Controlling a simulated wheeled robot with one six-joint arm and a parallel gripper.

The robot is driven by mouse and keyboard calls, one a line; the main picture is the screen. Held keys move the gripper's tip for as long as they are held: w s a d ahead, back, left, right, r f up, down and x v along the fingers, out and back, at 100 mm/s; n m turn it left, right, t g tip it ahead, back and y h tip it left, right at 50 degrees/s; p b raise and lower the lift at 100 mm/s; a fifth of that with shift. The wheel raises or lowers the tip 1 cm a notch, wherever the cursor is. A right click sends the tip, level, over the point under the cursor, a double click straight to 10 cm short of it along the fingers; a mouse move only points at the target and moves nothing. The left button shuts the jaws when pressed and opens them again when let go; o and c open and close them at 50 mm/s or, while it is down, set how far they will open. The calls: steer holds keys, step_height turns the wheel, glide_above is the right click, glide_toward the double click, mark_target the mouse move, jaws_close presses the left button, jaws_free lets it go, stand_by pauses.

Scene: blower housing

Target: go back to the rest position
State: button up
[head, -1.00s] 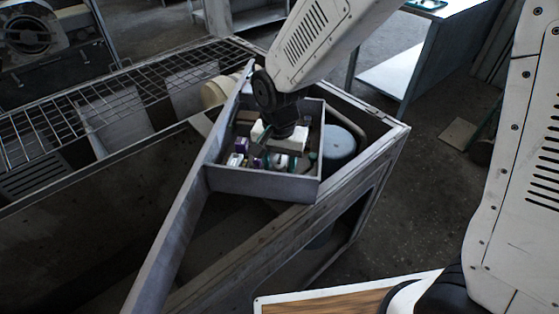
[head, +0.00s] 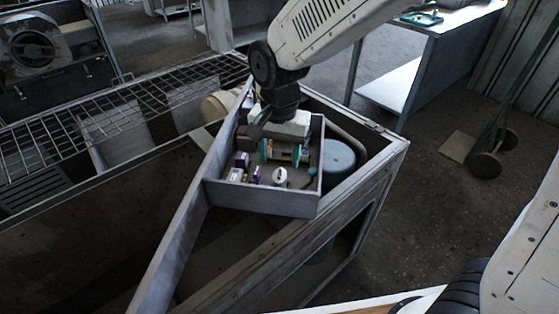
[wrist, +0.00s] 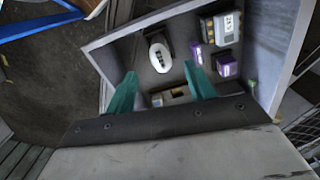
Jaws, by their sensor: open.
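My gripper (head: 284,150) is over the grey open-topped box (head: 262,198) in the corner of the metal housing. In the wrist view my gripper's two teal fingers (wrist: 160,90) are apart, with nothing held between them. Inside the box are a white oval part (head: 280,177), which also shows in the wrist view (wrist: 159,52), and small purple parts (head: 242,160). A tan and dark part (wrist: 172,96) lies near the fingers and is partly hidden by the gripper.
A blue-grey round canister (head: 338,160) stands right of the box inside the housing. A wire grid (head: 90,85) covers the housing's back left. Open floor lies between.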

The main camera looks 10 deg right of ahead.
stand_by(0.4)
steer(key=shift+n, duration=0.3)
steer(key=s+d+r+n, duration=0.1)
steer(key=s+d+r, duration=0.2)
steer(key=s+d, duration=0.3)
steer(key=s+d+r+n+t, duration=0.1)
steer(key=s+d+r, duration=0.3)
steer(key=s+d, duration=0.2)
steer(key=s+d+r+n, duration=0.2)
steer(key=s+d+r, duration=0.2)
steer(key=s+d, duration=0.3)
steer(key=shift+d+r, duration=0.25)
steer(key=shift+d, duration=0.7)
steer(key=shift+s, duration=0.1)
